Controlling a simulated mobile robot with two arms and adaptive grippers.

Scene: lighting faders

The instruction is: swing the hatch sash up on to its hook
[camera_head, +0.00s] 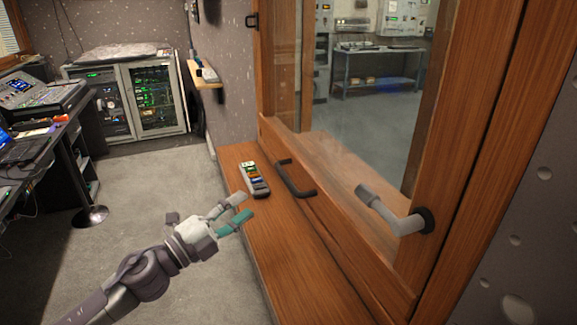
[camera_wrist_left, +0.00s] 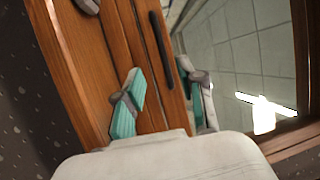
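The hatch sash is a brown wooden frame (camera_head: 352,232) around a glass pane, and it looks lowered in its opening. A black bar handle (camera_head: 296,182) is on its bottom rail; a dark bar, likely this handle (camera_wrist_left: 161,48), shows in the left wrist view. A grey bent peg (camera_head: 388,213) with a black round base sits on the frame at right; I cannot tell whether it is the hook. My left gripper (camera_head: 241,207) is open and empty, over the ledge left of the handle and apart from it. Its fingers (camera_wrist_left: 163,92) stand apart in the wrist view. My right gripper is not visible.
A wooden ledge (camera_head: 265,225) runs below the hatch. A grey remote-like device (camera_head: 254,180) with coloured buttons lies on it, beyond my left gripper. Equipment racks (camera_head: 130,97) stand at the back left, and a console desk (camera_head: 38,100) at the left.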

